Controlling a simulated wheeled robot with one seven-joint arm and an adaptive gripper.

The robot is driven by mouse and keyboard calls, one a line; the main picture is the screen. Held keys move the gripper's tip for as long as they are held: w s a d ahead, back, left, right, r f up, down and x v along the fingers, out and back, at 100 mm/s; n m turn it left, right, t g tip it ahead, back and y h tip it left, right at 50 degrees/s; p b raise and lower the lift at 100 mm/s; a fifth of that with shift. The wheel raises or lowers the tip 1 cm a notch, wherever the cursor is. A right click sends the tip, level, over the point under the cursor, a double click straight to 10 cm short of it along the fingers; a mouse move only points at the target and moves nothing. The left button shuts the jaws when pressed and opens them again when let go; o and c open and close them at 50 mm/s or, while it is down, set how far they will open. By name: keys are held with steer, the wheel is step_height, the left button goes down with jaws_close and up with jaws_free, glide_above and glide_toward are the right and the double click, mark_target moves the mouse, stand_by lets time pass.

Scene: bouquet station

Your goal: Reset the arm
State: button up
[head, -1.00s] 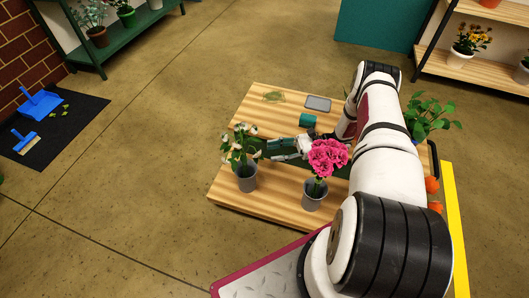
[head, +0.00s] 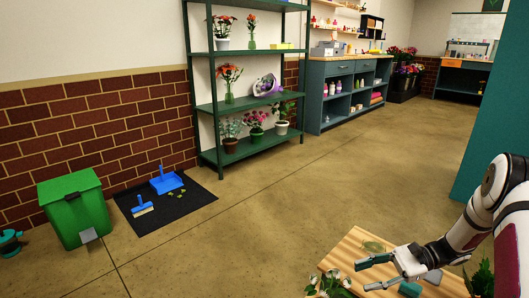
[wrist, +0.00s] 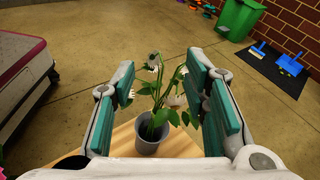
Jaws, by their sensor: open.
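My gripper (head: 366,274) is open at the lower right of the head view, above the wooden table (head: 352,248). Its teal-padded fingers (wrist: 165,98) stand wide apart in the wrist view, with nothing gripped. A grey pot (wrist: 150,141) with white drooping flowers (wrist: 156,64) stands upright on the table beyond the fingers and shows between them. The same white flowers (head: 330,283) show at the bottom edge of the head view, left of my gripper. Whether a finger touches the leaves, I cannot tell.
The table also holds a teal item (head: 410,289) and a grey item (head: 433,277). A green bin (head: 75,208) and a black mat (head: 185,198) with a blue dustpan (head: 166,181) and brush are at left. A plant shelf (head: 250,104) stands behind. The middle floor is clear.

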steer(key=s+a+r+n+g+h, duration=0.1)
steer(key=s+a+r+n+h, duration=0.25)
steer(key=r, duration=0.45)
steer(key=s+a+r+n+g+h, duration=0.1)
steer(key=s+a+r+n+h, duration=0.15)
steer(key=s+r, duration=0.35)
steer(key=s+a+r+n+g+h, duration=0.1)
steer(key=s+a+r+n+h, duration=0.15)
steer(key=r, duration=0.65)
steer(key=s+r+n+t+h+p, duration=0.1)
steer(key=s+r+n+t+h, duration=0.15)
steer(key=s, duration=0.85)
steer(key=s+r+n+t+h, duration=0.15)
steer(key=s+n+h, duration=0.25)
steer(key=s, duration=0.7)
step_height(320, 180, up, 40)
steer(key=t+p, duration=0.4)
steer(key=p, duration=3.4)
steer(key=shift+f, duration=0.2)
steer(key=shift+f, duration=0.1)
